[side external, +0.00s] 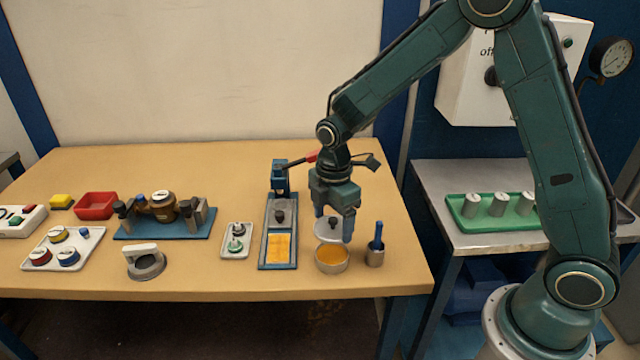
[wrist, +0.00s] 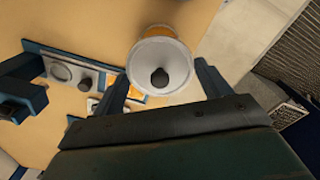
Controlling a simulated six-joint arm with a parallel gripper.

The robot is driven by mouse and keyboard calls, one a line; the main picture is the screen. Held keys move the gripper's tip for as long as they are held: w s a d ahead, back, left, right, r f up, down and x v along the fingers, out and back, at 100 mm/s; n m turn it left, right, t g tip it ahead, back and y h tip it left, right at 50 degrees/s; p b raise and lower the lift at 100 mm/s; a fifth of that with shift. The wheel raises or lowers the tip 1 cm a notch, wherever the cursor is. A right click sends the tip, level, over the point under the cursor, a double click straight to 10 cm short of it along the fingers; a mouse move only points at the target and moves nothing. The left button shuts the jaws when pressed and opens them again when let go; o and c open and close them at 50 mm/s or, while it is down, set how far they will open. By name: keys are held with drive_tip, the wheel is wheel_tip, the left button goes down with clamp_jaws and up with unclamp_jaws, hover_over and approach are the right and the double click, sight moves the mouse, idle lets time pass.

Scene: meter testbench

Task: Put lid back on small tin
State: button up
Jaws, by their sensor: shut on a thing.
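The small tin (side external: 331,267) is a round, pale, open cup with orange content, standing near the front right of the bench. My gripper (side external: 334,229) is right above it, shut on the grey round lid (side external: 322,231), which has a dark knob. The lid looks roughly level and slightly above the tin, with a gap between them. In the wrist view, the lid (wrist: 148,60) sits between the two fingers, knob facing the camera. It hides most of the tin (wrist: 166,29), whose far rim and some orange show behind it.
A small cup with a blue-handled tool (side external: 375,255) stands close right of the tin. A blue-framed fixture (side external: 262,240) with an orange pad is close left. Further left are a small white tray (side external: 228,252) and a grey ring with handle (side external: 146,266). The bench's front edge is near.

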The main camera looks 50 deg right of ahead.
drive_tip(key=shift+f, duration=0.2)
drive_tip(key=shift+f, duration=2.9)
drive_tip(key=shift+f, duration=0.2)
idle(0.5)
drive_tip(key=o, duration=1)
drive_tip(key=shift+r, duration=0.15)
drive_tip(key=shift+r, duration=3.35)
